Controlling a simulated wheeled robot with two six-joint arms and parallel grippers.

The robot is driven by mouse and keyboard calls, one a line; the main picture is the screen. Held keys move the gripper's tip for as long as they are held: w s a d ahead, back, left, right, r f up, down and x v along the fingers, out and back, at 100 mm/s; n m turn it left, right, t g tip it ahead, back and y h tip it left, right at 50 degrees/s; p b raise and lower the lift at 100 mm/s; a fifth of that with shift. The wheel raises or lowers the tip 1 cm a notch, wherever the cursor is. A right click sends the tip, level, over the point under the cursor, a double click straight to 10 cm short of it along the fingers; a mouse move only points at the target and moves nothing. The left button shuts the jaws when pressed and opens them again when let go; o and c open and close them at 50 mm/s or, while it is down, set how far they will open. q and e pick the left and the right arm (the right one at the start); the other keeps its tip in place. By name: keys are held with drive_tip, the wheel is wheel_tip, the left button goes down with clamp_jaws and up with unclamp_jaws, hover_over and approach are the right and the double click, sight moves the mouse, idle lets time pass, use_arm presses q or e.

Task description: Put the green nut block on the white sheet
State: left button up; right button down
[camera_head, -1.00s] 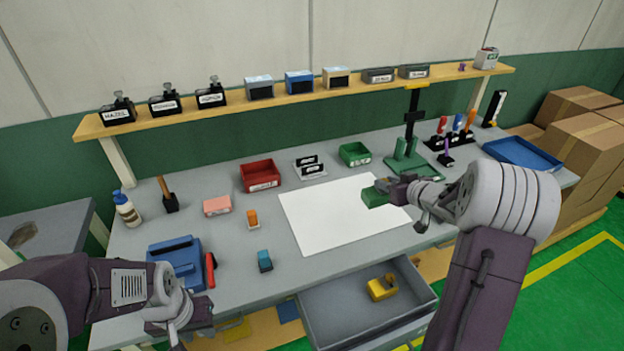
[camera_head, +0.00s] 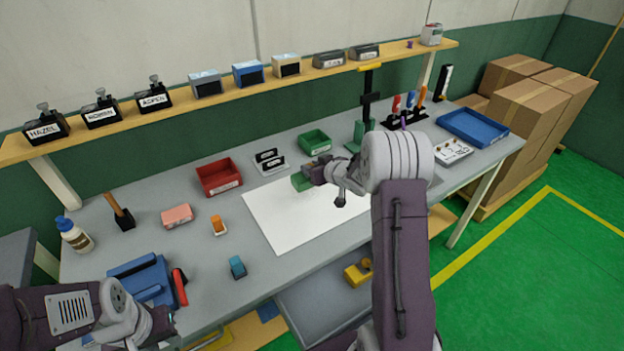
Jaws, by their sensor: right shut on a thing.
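The green nut block (camera_head: 302,182) is in my right gripper (camera_head: 312,174), which is shut on it.
Behind the sheet stand a red bin (camera_head: 219,184), a green bin (camera_head: 314,150) and a small rack (camera_head: 270,164). An orange block (camera_head: 218,228) and a teal block (camera_head: 237,268) lie left of it. An open drawer (camera_head: 310,315) with a yellow part (camera_head: 358,274) is below.

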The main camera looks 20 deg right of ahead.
wheel_tip(320, 180, down, 4)
drive_tip(key=shift+r+b, duration=0.15)
drive_tip(key=shift+b, duration=0.25)
drive_tip(key=shift+w+f, duration=0.15)
drive_tip(key=shift+f, duration=0.05)
drive_tip(key=shift+f, duration=0.1)
drive_tip(key=c, duration=1.1)
unclamp_jaws()
